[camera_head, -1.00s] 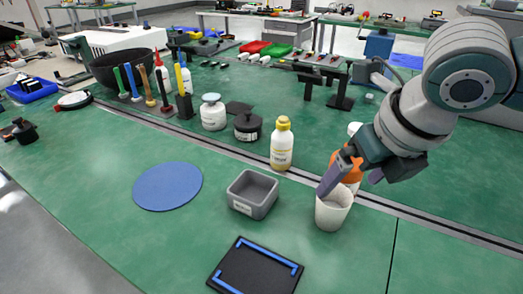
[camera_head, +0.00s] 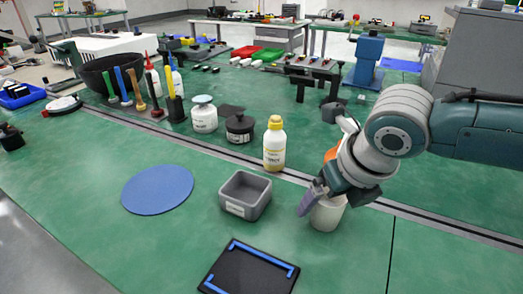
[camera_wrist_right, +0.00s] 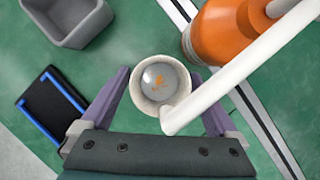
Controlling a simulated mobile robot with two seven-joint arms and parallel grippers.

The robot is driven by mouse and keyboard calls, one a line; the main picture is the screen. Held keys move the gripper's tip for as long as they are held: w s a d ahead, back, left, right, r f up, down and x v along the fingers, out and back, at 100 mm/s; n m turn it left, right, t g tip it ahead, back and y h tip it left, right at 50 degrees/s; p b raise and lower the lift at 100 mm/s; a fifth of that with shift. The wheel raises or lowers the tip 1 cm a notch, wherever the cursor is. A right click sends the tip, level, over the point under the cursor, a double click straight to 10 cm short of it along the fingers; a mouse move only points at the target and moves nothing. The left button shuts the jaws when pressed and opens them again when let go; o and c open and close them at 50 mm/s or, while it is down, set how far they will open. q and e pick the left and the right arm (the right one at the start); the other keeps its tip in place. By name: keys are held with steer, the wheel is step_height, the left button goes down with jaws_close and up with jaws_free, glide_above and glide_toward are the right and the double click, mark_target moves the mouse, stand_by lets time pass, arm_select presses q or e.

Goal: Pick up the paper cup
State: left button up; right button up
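The white paper cup (camera_head: 328,213) stands upright on the green table, right of the grey bin, its upper part partly covered by my right gripper (camera_head: 318,192). In the right wrist view I look down into the cup (camera_wrist_right: 141,91), which shows a grey inside with an orange mark. The purple fingers of my right gripper (camera_wrist_right: 162,90) are apart, one on each side of the cup. Whether they touch it I cannot tell. My left gripper is not in view.
An orange bottle (camera_wrist_right: 222,30) stands close behind the cup, and its white spout crosses over the cup rim. A grey bin (camera_head: 236,208), a black tray with blue strips (camera_head: 240,275) and a yellow-capped bottle (camera_head: 274,150) are nearby. A blue disc (camera_head: 157,188) lies to the left.

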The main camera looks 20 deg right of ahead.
steer(key=c, duration=1.2)
steer(key=shift+o, duration=0.2)
